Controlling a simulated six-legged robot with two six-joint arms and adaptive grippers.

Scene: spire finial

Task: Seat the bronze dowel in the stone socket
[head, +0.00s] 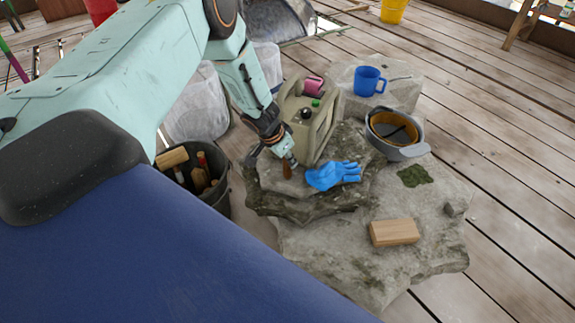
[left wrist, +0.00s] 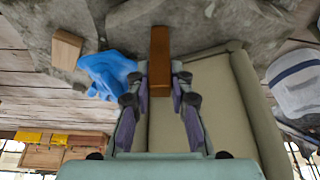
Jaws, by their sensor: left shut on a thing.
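My left gripper (head: 284,160) points down over the upper stone slab (head: 272,181), beside the blue glove and the canister. It is shut on the bronze dowel (head: 287,170), a short brown bar. In the left wrist view the dowel (left wrist: 160,52) sticks out between the fingertips (left wrist: 160,84) towards the grey stone. I cannot tell whether its far end touches the stone. No socket opening can be made out; it may be hidden by the dowel or the gripper. My right gripper is not in view.
A blue glove (head: 333,175) lies right of the dowel. A beige canister (head: 322,130) stands close behind. A tool bucket (head: 217,195) stands left.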

